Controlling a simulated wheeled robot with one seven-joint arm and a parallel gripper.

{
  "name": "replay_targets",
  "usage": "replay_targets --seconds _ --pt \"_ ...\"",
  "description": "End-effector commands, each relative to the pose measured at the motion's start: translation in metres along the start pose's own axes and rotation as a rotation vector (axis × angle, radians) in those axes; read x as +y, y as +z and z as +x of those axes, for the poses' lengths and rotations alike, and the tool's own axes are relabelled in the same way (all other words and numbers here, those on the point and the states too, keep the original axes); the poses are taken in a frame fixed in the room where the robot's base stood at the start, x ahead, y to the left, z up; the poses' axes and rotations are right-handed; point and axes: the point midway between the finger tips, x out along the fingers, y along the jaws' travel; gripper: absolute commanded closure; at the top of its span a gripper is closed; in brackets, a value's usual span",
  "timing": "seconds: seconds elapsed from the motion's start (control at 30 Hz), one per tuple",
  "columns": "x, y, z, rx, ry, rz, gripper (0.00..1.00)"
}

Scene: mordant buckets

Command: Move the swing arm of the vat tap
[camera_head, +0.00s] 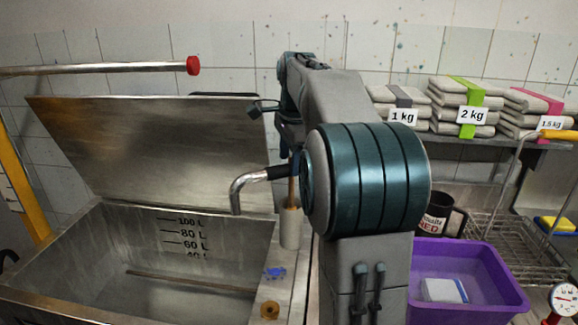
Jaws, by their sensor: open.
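The vat tap has a bent chrome swing arm (241,188) with a black sleeve. Its spout end hangs over the right rim of the open steel vat (110,250). The arm runs right toward a copper-coloured upright on a pale cylindrical base (291,228), partly hidden by my arm. My gripper (289,148) points down just above the sleeve and the upright. It is open, with its fingers partly hidden behind my arm. I cannot tell whether it touches the tap.
The vat's raised lid (150,150) stands behind the tap. A chrome pipe with a red cap (193,65) reaches in at upper left. A purple bin (465,275) and a dark mug (440,215) stand right of my arm, below a shelf of labelled bundles (460,105).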

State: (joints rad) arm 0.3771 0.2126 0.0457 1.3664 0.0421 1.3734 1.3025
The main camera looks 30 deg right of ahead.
Motion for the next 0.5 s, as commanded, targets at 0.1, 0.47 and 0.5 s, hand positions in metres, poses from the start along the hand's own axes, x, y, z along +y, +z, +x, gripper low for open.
replay_targets --seconds 0.1,0.47,0.5 --pt "0.0 0.0 0.015 0.0 0.002 0.0 0.48" --pt "0.0 0.0 0.024 0.0 0.0 -0.001 0.48" --pt "0.0 0.0 0.024 0.0 0.0 -0.001 0.48"
